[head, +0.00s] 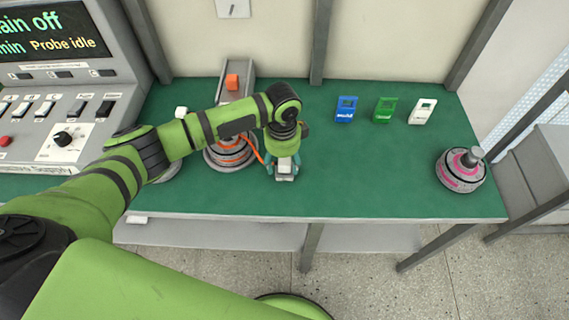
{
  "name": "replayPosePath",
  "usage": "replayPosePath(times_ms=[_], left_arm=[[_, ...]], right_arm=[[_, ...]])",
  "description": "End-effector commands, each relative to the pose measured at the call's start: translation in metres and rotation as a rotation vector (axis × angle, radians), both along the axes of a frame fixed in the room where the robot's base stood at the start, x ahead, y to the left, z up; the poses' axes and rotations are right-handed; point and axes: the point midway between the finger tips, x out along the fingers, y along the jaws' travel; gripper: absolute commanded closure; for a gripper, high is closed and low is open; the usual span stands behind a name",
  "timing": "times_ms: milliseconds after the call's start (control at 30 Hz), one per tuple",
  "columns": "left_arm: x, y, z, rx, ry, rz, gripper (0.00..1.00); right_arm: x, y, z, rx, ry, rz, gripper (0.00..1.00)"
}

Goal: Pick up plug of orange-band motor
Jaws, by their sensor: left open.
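The orange-band motor (229,158) sits on the green bench at centre left, partly hidden behind my left forearm. An orange cable (258,156) runs from it to the right, toward my left gripper. My left gripper (283,177) points down at the bench just right of this motor, with its fingers open. A small pale grey piece, seemingly the plug (285,168), shows between the fingers. The gripper body hides part of it, and I cannot tell whether the fingers touch it. My right gripper is not in view.
A pink-band motor (461,171) stands at the bench's right end. Blue (346,110), green (384,110) and white (422,112) tags stand at the back. An orange block (232,82) is in a grey channel. A control console (62,90) fills the left. The bench's centre right is clear.

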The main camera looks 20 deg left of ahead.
Motion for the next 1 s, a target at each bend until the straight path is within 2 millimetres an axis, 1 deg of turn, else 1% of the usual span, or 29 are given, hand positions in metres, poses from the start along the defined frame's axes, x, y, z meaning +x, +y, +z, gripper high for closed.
replayPosePath(times_ms=[33, 67, 100, 167, 200, 500, 667, 767, 867, 900, 933, 1000], left_arm=[[0.0, 0.0, 0.0, 0.0, 0.0, 0.0, 0.43], [0.0, 0.0, 0.0, 0.0, 0.0, 0.0, 0.55], [0.0, 0.0, 0.0, 0.0, 0.0, 0.0, 0.71], [0.0, 0.001, 0.0, 0.001, -0.001, 0.001, 0.95], [0.0, 0.001, 0.0, 0.002, 0.0, 0.001, 0.99], [0.001, 0.004, 0.001, 0.008, -0.002, 0.005, 0.99], [0.002, 0.004, 0.006, 0.009, -0.004, 0.007, 0.99], [0.003, 0.005, 0.015, 0.009, -0.007, 0.008, 0.99], [0.004, 0.004, 0.031, 0.007, -0.009, 0.006, 0.99], [0.003, 0.003, 0.039, 0.005, -0.009, 0.004, 0.99], [0.001, 0.001, 0.044, 0.003, -0.007, 0.002, 0.99], [-0.014, -0.009, 0.051, 0.0, -0.004, -0.003, 0.99]], right_arm=[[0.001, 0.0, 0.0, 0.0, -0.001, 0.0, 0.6], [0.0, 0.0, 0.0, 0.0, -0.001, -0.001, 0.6], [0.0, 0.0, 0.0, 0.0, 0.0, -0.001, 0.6], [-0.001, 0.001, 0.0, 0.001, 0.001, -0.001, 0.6], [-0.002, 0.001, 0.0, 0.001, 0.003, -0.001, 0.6], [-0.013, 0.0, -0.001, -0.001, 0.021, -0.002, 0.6], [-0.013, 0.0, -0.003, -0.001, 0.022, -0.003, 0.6], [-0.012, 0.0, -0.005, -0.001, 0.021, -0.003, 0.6], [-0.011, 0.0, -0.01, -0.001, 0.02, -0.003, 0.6], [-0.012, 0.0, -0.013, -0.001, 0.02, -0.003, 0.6], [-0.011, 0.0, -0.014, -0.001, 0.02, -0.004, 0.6], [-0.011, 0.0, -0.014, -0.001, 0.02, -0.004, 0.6]])
